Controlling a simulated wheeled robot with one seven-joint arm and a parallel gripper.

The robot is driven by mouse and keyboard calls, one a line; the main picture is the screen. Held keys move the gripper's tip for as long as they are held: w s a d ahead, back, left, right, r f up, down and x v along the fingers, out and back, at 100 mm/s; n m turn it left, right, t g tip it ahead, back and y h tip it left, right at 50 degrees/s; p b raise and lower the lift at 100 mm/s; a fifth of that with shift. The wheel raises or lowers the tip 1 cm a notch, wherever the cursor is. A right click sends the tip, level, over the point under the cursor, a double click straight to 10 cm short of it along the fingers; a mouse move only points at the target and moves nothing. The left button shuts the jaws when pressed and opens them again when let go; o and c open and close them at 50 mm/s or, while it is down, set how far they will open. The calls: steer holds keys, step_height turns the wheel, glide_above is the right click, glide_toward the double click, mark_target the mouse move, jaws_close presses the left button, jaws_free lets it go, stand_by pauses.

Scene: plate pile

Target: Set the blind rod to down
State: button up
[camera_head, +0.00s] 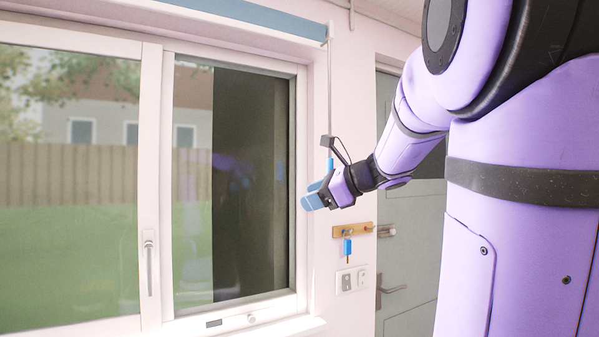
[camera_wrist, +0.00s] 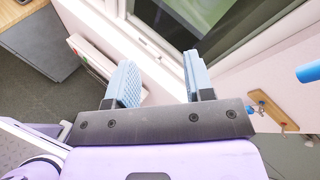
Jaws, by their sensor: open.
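The blind rod (camera_head: 329,85) is a thin grey rod hanging along the wall right of the window, below the blue blind housing (camera_head: 265,14). Its blue lower end (camera_head: 330,165) shows just above and behind my gripper (camera_head: 313,195). In the wrist view a blue rod end (camera_wrist: 308,73) shows at the right edge, outside the jaws. My gripper (camera_wrist: 162,75) is open, with nothing between its light-blue fingers. It is beside the rod, near the window frame; I cannot tell whether they touch in the head view.
A wooden hook rail (camera_head: 340,231) with a blue tag (camera_head: 347,246) hangs below my gripper, above a wall switch plate (camera_head: 351,280). The window frame (camera_head: 301,180) is close on the left. A grey-green door (camera_head: 410,240) stands on the right. A cabinet (camera_wrist: 40,35) shows in the wrist view.

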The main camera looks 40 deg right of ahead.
steer(key=s+d+r+m+t+h, duration=0.1)
steer(key=d+r+m+t+h, duration=0.2)
steer(key=d, duration=0.5)
steer(key=s+d+r+m+t+h, duration=0.1)
steer(key=d+r+m+t, duration=0.15)
steer(key=d+m, duration=0.4)
steer(key=shift+n+g, duration=0.35)
steer(key=shift+g, duration=0.1)
steer(key=w, duration=1)
steer(key=shift+w+d+r, duration=0.15)
steer(key=shift+d+r, duration=0.05)
jaws_close()
